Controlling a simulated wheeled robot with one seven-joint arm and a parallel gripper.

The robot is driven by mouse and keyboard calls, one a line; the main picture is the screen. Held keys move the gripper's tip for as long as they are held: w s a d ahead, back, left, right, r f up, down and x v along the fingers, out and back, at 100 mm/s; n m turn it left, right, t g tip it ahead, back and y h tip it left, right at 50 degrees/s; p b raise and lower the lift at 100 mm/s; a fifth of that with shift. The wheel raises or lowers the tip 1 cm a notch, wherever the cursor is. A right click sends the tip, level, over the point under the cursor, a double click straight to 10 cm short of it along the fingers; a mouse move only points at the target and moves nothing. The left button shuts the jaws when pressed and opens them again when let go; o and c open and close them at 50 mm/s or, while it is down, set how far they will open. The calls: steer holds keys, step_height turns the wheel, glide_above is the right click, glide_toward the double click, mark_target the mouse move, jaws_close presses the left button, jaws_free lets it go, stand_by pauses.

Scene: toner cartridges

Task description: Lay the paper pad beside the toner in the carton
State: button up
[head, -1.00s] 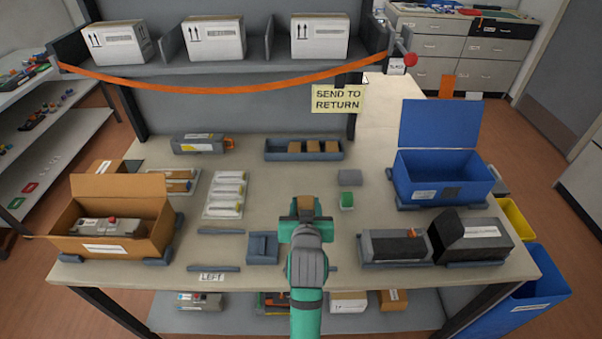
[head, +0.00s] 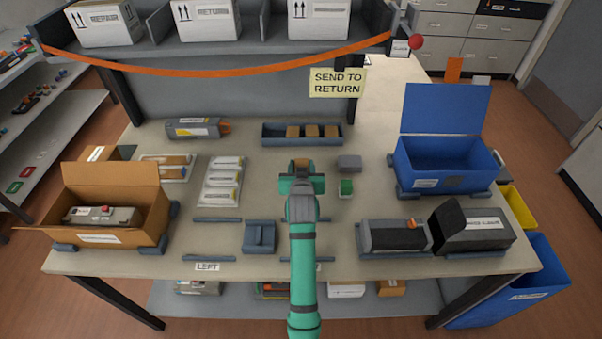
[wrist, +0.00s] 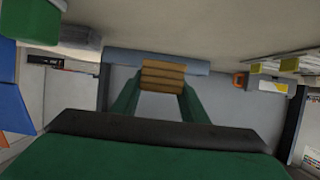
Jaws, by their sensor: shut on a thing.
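My gripper (head: 302,184) is over the middle of the table, shut on a brown paper pad (head: 302,166). The wrist view also shows the pad (wrist: 163,74) between the two green fingers. The open brown carton (head: 110,237) stands at the table's left front. My gripper is well to the right of the carton.
A grey tray (head: 265,141) with three brown pads (head: 311,131) lies behind my gripper. White packs (head: 222,181) lie between gripper and carton. A blue open bin (head: 444,160) and a dark open case (head: 395,236) are at right. A small green block (head: 346,187) lies close right.

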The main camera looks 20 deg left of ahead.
steer(key=shift+w+a+f, duration=0.2)
steer(key=shift+w+f, duration=0.25)
steer(key=shift+f, duration=0.1)
steer(key=shift+w+a+f, duration=0.2)
steer(key=shift+w+f, duration=0.2)
steer(key=shift+f, duration=1.7)
steer(key=shift+f, duration=0.1)
steer(key=o, duration=1)
